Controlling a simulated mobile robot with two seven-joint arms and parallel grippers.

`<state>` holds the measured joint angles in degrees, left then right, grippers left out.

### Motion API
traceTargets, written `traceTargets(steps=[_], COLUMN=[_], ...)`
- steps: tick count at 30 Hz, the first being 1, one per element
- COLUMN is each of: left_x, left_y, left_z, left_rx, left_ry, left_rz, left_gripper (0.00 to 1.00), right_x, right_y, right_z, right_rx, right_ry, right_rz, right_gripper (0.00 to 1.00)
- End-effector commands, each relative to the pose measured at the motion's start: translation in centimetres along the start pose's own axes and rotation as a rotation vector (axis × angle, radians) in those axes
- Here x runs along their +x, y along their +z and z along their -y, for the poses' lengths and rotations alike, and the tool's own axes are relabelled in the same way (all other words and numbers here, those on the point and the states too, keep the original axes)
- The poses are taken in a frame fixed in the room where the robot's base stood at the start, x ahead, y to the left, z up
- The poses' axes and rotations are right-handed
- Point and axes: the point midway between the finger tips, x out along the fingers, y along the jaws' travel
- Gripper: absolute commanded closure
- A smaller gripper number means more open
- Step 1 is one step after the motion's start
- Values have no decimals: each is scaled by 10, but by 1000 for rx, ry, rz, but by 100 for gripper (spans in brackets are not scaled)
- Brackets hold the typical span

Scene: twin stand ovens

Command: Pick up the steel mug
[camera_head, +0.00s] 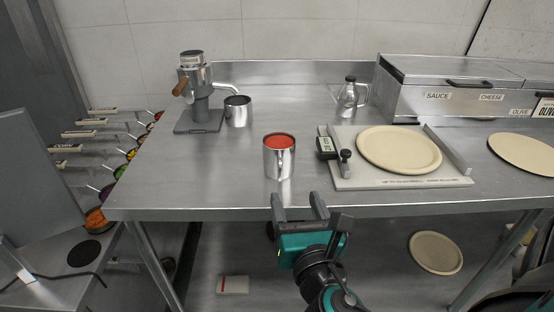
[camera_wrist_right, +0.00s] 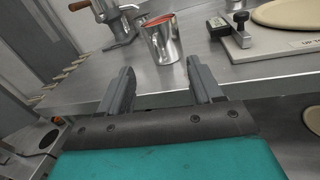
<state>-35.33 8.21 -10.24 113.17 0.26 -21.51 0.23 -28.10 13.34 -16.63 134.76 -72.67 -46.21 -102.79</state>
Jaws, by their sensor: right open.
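A steel mug (camera_head: 279,162) filled with something red stands upright near the front edge of the steel table. Its handle faces the front. The same mug shows in the right wrist view (camera_wrist_right: 163,46), ahead of the fingers. A second steel mug (camera_head: 238,112), with no red in it, stands farther back under the spout of a steel press-like device. My right gripper (camera_head: 299,205) is open and empty, in front of the table edge and apart from the red-filled mug. Its two fingers also show in the right wrist view (camera_wrist_right: 157,90). My left gripper is not seen.
A board with a flat dough round (camera_head: 398,149) and a small gauge (camera_head: 327,147) lies right of the mug. The press-like device (camera_head: 196,85), a glass bottle (camera_head: 350,97) and labelled topping bins (camera_head: 450,100) stand behind. The table's front edge (camera_head: 230,213) lies between gripper and mug.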

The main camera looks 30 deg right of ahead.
Motion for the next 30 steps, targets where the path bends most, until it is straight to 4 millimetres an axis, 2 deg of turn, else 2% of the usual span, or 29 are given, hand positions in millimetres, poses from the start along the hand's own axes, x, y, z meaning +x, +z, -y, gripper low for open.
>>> traceTargets(steps=[3,9,17,24,30], left_x=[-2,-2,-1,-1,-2], left_y=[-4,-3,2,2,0], left_z=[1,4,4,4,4], left_rx=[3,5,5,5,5], left_ry=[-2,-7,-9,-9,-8], left_rz=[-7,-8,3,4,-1], left_gripper=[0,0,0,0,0], right_x=[23,54,73,107,116], right_y=[3,1,1,2,1], right_z=[0,0,0,1,1], right_rx=[1,2,2,3,4], right_ry=[1,0,0,0,0], right_rz=[5,2,2,1,-2], right_gripper=[35,35,35,35,35])
